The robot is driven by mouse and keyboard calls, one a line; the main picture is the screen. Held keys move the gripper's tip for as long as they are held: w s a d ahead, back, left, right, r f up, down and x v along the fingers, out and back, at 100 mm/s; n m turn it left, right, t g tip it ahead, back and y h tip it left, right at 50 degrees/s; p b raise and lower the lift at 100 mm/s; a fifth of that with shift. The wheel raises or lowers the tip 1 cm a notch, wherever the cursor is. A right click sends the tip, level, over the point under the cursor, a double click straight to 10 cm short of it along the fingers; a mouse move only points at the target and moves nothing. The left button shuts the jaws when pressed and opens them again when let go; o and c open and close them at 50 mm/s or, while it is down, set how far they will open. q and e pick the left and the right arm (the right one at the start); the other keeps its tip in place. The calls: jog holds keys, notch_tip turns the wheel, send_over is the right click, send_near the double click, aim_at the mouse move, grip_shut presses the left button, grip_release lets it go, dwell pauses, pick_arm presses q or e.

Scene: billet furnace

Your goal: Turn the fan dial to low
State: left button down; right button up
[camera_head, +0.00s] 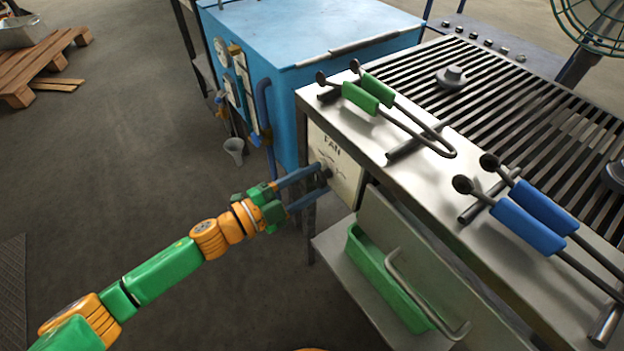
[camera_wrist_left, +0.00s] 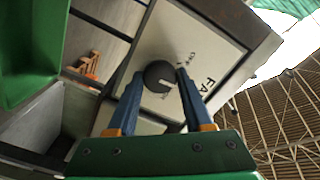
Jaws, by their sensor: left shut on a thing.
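The fan panel (camera_head: 338,165) is a pale plate marked "FAN" on the end of the steel bench, below its top. The fan dial (camera_head: 325,172) is a dark round knob on that panel. In the left wrist view the dial (camera_wrist_left: 159,77) shows a pale pointer mark, and the panel (camera_wrist_left: 207,60) lies behind it. My left gripper (camera_head: 318,182) reaches in from the left with its blue fingers on either side of the dial. It is shut on the dial. My right gripper is not in view.
Green-handled tongs (camera_head: 374,88) and blue-handled tongs (camera_head: 530,223) lie on the bench top (camera_head: 432,172). A green tray (camera_head: 372,277) sits on the shelf below the panel. A blue furnace cabinet (camera_head: 310,35) stands behind.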

pick_arm(q)
jog(key=shift+m, duration=0.4)
jog(key=shift+c, duration=1.5)
grip_release()
jog(key=v, duration=0.7)
